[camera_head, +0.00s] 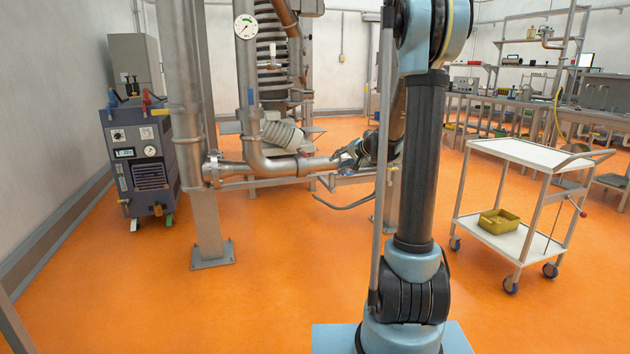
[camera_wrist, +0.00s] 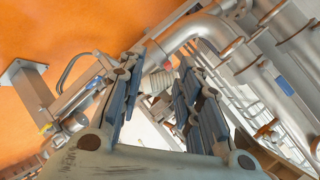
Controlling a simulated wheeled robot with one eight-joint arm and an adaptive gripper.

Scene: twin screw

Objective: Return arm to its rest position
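My arm stands upright in the right half of the head view and reaches forward behind its own column. My gripper (camera_head: 347,162) is small and partly blurred there, close to the right end of a horizontal steel pipe (camera_head: 315,163). I cannot tell whether it touches the pipe. In the wrist view my gripper (camera_wrist: 160,85) shows two fingers with blue-grey pads, spread apart. No object is held between them.
A steel post (camera_head: 204,150) and pipework with a gauge (camera_head: 245,27) stand front left. A dark blue machine (camera_head: 141,160) stands by the left wall. A white cart (camera_head: 520,153) with a yellow bin (camera_head: 499,221) is on the right. Orange floor is open between.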

